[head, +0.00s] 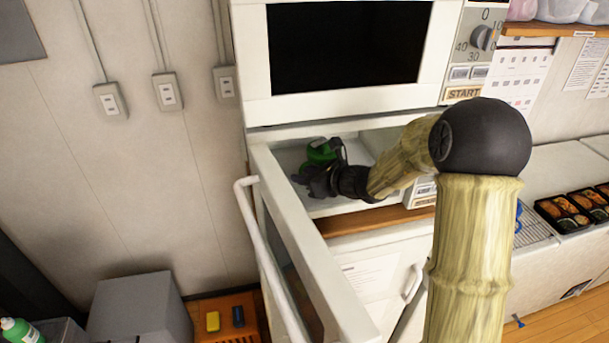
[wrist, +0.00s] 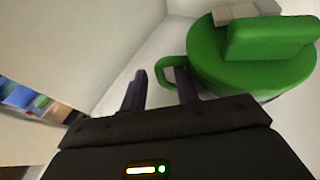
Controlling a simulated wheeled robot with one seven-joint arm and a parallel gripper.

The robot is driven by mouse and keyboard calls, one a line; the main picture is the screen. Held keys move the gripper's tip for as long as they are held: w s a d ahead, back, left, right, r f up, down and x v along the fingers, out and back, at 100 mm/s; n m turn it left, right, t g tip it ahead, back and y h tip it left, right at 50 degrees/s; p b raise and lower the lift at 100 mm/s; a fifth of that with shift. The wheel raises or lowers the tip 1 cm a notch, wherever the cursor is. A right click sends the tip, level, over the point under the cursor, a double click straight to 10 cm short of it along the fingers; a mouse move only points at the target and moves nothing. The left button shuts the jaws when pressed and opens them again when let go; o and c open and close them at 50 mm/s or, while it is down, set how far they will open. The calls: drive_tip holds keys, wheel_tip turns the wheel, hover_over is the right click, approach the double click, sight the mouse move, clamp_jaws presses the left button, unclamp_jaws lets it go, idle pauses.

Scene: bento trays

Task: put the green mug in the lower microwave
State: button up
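The green mug (head: 320,152) is inside the lower microwave (head: 378,143), near its left side. In the wrist view the mug (wrist: 245,65) fills the upper right, with its handle pointing left toward my fingers. My gripper (head: 318,182) reaches into the cavity, right at the mug. In the wrist view my gripper (wrist: 160,88) has its two fingers apart, the right one overlapping the handle in the picture. I cannot tell whether it touches the handle. The microwave door (head: 310,250) stands open toward me on the left. My arm hides the right part of the cavity.
The upper microwave (head: 345,105) sits directly above and is closed. The open door's handle bar (head: 262,250) juts out at left. Bento trays (head: 570,210) lie on the counter at right. A grey box (head: 140,308) stands low at left.

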drive_tip(key=shift+w, duration=0.15)
drive_tip(key=shift+r, duration=0.15)
drive_tip(key=shift+d, duration=0.35)
drive_tip(key=b+v, duration=0.2)
drive_tip(key=v, duration=0.9)
drive_tip(key=shift+s+r+b, duration=0.25)
drive_tip(key=shift+s+b, duration=0.05)
drive_tip(key=shift+b, duration=0.05)
drive_tip(key=shift+w+f, duration=0.1)
